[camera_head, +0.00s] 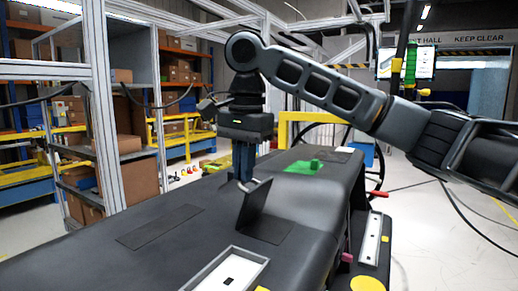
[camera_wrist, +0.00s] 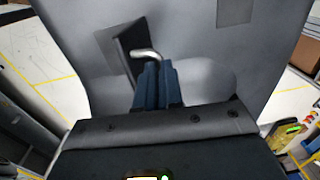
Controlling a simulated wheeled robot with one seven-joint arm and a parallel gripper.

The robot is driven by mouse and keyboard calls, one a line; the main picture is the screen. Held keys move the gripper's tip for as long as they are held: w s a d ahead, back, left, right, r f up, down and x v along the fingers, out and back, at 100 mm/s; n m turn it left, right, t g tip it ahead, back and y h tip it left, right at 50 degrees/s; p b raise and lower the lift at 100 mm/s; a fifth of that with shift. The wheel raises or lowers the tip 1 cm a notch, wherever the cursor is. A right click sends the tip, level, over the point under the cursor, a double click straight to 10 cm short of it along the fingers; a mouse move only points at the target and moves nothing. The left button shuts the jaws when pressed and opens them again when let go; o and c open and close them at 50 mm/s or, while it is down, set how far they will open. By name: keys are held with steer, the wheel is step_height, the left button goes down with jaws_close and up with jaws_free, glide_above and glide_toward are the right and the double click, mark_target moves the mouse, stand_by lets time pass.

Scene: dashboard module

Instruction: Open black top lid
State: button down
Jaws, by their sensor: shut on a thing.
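The black top lid (camera_head: 256,203) stands tilted steeply up from the top of the dark dashboard module (camera_head: 180,200). A dark rectangular recess (camera_head: 267,228) lies beside its lower edge. My gripper (camera_head: 243,180) points down at the lid's upper edge, with its blue fingers shut. In the wrist view, the fingers (camera_wrist: 155,68) are close together at a bent silver handle (camera_wrist: 146,54) on the raised lid (camera_wrist: 127,48). The fingers hide part of the handle.
A flat dark panel (camera_head: 160,227) is on the module left of the lid. A light-framed tray (camera_head: 228,270) is at the front, and a green piece (camera_head: 303,167) lies farther back. Shelving with boxes (camera_head: 130,190) stands at the left. Open floor lies right of the module.

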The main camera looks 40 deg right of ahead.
steer(key=f+g, duration=0.1)
steer(key=w+a+f+g+h+p, duration=0.1)
steer(key=shift+w+g, duration=0.25)
steer(key=shift+g, duration=0.05)
steer(key=shift+w+a+f+g+h, duration=0.15)
steer(key=shift+w+f+g, duration=0.15)
steer(key=shift+g, duration=0.2)
steer(key=shift+w+f+g+h, duration=0.15)
steer(key=shift+w+g, duration=0.15)
steer(key=shift+g, duration=0.2)
steer(key=c, duration=1.2)
jaws_free()
steer(key=shift+w+r+p, duration=0.1)
steer(key=shift+p, duration=0.2)
steer(key=shift+r, duration=0.2)
steer(key=d+v, duration=0.1)
steer(key=v, duration=0.6)
steer(key=shift+a+r, duration=0.3)
steer(key=shift+a, duration=0.2)
steer(key=shift+w, duration=0.1)
